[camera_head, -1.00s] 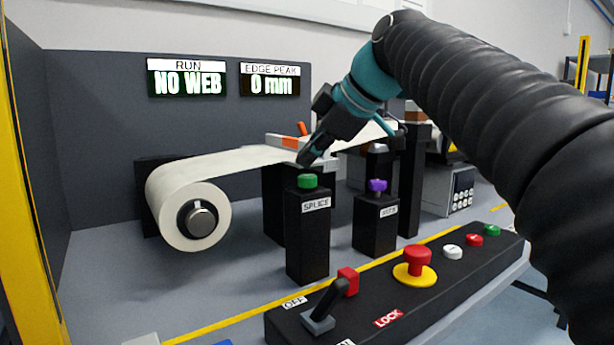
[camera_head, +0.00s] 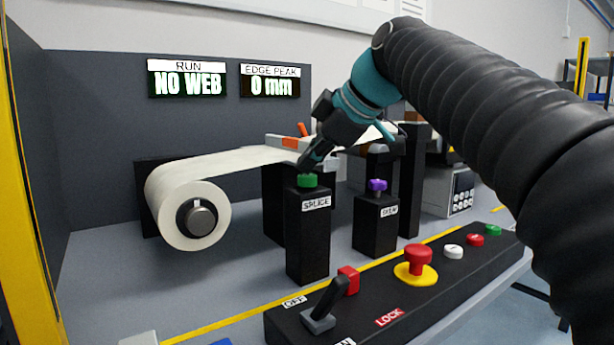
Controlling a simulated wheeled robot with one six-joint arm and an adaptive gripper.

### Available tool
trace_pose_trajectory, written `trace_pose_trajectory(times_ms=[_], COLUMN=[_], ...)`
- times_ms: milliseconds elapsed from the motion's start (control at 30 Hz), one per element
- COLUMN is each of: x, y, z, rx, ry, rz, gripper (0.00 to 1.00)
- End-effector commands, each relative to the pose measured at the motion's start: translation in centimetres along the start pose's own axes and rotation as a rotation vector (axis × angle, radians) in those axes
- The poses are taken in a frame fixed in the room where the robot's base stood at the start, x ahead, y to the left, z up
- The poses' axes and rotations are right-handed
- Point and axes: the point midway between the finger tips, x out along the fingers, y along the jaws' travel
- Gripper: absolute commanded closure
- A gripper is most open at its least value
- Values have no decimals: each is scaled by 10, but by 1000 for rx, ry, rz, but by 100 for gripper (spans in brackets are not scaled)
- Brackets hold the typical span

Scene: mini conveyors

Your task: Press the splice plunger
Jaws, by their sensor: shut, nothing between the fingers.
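The splice plunger (camera_head: 307,181) is a green button on top of a black post (camera_head: 308,235) labelled SPLICE. My gripper (camera_head: 307,164) is shut and empty. It points down and to the left, with its tip directly above the green button in the picture. The tip looks very close to the button; I cannot tell whether it touches. The button still shows above the post top.
A white web roll (camera_head: 188,216) stands left of the post. A purple button (camera_head: 377,185) on a shorter post is to the right. In front, a control panel (camera_head: 372,318) carries a lever (camera_head: 326,305) and a red emergency button (camera_head: 418,258).

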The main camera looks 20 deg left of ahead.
Motion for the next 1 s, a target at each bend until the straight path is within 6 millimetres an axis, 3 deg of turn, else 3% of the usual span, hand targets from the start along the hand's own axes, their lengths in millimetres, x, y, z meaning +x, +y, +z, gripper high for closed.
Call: trace_pose_trajectory(times_ms=[1000], x=[8], y=[-6], z=[6], rx=[0], ry=[-1], rz=[-1], gripper=[100])
